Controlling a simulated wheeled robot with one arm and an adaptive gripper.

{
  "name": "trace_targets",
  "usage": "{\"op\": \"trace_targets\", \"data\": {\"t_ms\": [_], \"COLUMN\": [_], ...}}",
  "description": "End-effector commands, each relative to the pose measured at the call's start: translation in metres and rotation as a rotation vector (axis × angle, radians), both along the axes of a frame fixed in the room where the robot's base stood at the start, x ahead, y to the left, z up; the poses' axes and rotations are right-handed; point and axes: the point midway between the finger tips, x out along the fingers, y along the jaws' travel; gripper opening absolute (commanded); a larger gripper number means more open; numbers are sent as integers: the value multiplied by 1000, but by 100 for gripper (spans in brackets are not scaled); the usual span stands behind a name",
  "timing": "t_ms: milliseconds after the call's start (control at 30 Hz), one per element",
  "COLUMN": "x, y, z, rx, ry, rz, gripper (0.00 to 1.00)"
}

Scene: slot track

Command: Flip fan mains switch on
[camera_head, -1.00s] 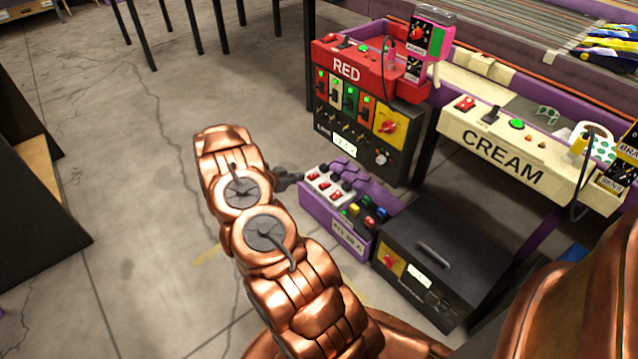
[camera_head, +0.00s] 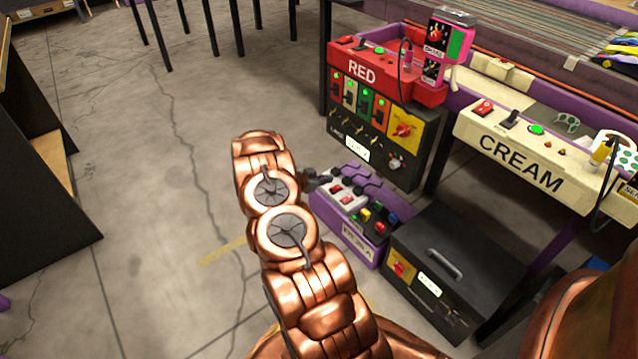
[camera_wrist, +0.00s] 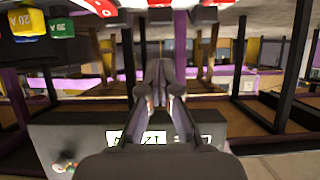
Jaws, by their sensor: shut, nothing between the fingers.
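A purple box (camera_head: 331,222) stands on the floor near the middle of the head view. It carries a white strip with red rocker switches (camera_head: 347,193) and several coloured knobs (camera_head: 377,218). No label reading "fan" is legible, so I cannot tell which switch is the fan mains. My gripper (camera_head: 319,182) is at the left end of the strip, partly hidden behind my copper arm. In the wrist view its dark fingers (camera_wrist: 165,92) are together with nothing between them. Red and white parts (camera_wrist: 110,5) show at that view's top edge. Contact with a switch cannot be told.
A black box with a handle (camera_head: 455,285) and a red knob on yellow stands right of the purple box. Behind it is the RED console (camera_head: 410,92) over a black switch panel (camera_head: 375,150). The CREAM console (camera_head: 550,165) is at right. Open concrete floor lies left.

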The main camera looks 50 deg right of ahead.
Motion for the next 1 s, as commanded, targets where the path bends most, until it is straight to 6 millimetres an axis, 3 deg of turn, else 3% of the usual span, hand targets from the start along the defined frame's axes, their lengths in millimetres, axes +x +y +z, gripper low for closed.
{"op": "trace_targets", "data": {"t_ms": [167,400,1000], "x": [-9,-7,-7], "y": [-28,-19,-18], "z": [-17,-46,-53], "rx": [1,3,-4], "ry": [-1,2,1], "rz": [-3,0,-3], "gripper": [0,0,0]}}
